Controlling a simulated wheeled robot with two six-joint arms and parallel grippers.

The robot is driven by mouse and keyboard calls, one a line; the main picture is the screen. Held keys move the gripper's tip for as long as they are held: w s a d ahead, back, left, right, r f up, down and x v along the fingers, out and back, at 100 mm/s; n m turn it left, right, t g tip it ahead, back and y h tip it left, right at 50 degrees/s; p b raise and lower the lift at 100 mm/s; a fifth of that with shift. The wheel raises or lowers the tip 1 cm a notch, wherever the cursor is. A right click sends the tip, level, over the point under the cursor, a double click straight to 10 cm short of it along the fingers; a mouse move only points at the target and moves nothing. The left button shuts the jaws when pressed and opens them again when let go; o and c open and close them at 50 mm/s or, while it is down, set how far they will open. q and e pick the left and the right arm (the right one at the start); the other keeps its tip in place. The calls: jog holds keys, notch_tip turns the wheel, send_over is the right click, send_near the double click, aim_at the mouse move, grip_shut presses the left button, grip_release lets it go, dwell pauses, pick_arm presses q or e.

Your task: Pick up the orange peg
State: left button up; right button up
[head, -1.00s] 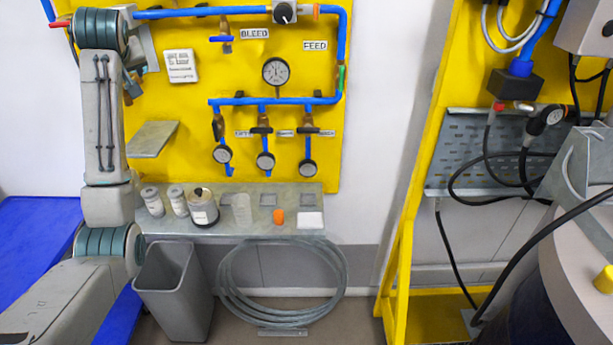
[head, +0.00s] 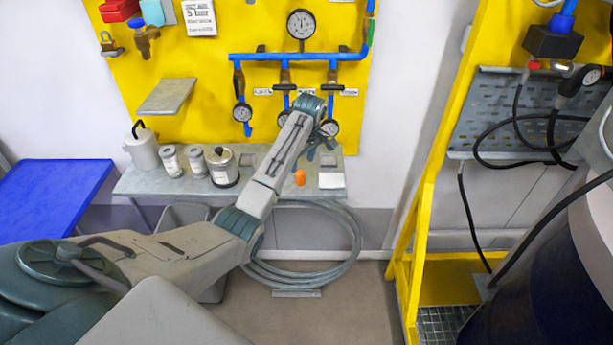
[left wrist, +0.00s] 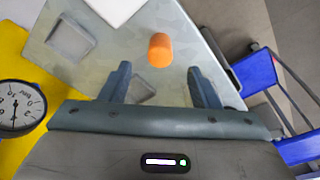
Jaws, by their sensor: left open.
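The orange peg (head: 300,178) stands on the grey shelf below the yellow panel, in the right part of the shelf. In the left wrist view the peg (left wrist: 160,50) lies ahead of the fingertips, roughly in line with the gap between them. My left gripper (head: 322,148) is above the shelf near the peg, partly hidden behind its own arm in the head view. In the left wrist view the left gripper (left wrist: 158,72) is open and empty, with its fingers apart and not touching the peg. My right gripper is not in view.
A white square block (head: 332,180) sits right of the peg. Cans (head: 222,167) and a white jug (head: 143,147) stand at the shelf's left. Gauges (head: 330,128) hang close to the gripper. A coiled hose (head: 350,240) is below the shelf.

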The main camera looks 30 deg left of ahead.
aim_at(301, 172)
pick_arm(q)
jog(key=shift+a+f, duration=0.15)
jog(key=shift+f, duration=0.6)
jog(key=shift+f+p, duration=0.3)
jog(key=shift+p, duration=0.15)
jog(key=f, duration=0.1)
jog(key=f+p, duration=0.1)
jog(key=f, duration=0.1)
jog(key=shift+a+f+p, duration=0.25)
jog(key=shift+a+p, duration=0.05)
jog(key=shift+f, duration=0.35)
jog(key=shift+w+f, duration=0.1)
jog(key=shift+f, duration=0.1)
jog(key=c, duration=1.1)
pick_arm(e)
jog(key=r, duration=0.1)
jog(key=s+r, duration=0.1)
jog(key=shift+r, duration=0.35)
